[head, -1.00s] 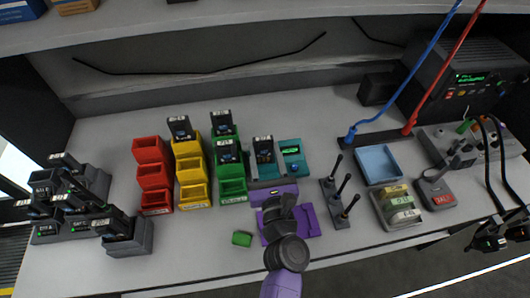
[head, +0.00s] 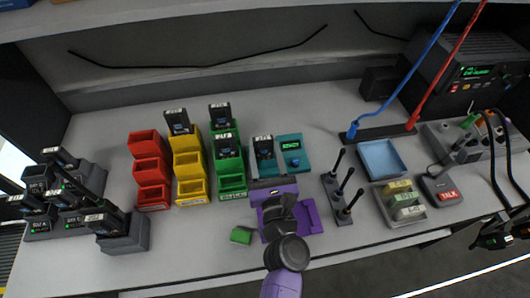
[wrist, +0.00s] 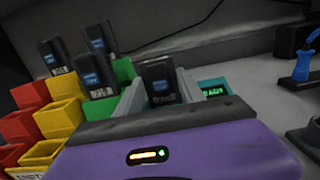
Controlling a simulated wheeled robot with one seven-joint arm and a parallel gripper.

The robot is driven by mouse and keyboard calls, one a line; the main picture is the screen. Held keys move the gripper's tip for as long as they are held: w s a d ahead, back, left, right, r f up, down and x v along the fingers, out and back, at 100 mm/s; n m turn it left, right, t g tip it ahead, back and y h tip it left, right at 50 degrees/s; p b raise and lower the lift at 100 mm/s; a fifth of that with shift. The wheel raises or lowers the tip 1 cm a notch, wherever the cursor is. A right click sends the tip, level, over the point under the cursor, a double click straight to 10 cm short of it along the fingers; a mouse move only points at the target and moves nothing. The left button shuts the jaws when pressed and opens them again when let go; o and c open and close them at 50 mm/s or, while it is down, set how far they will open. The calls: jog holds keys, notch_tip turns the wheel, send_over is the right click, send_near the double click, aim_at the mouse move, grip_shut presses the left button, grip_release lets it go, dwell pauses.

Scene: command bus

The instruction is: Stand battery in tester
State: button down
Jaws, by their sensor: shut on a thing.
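The tester (head: 291,143) is a teal unit with a small lit green display and a blue knob, on the bench near the middle. A dark battery (head: 263,146) with a white label stands upright at the tester's left part. My gripper (head: 264,163) reaches it from the front and is shut on it. In the wrist view the battery (wrist: 159,80) shows between the two grey fingers, beside the tester display (wrist: 213,88). The battery's lower end is hidden, so I cannot tell whether it is fully seated.
Red bins (head: 152,170), yellow bins (head: 190,165) and green bins (head: 231,168) stand left of the tester, with batteries in some. A battery rack (head: 124,238) is far left. Black upright sticks (head: 338,185) and a blue tray (head: 381,158) are right.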

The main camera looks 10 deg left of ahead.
jog(key=shift+f, duration=0.1)
jog(key=c, duration=0.6)
grip_release()
jog(key=shift+c, duration=0.2)
jog(key=shift+b+v, duration=0.6)
jog(key=shift+v, duration=3.3)
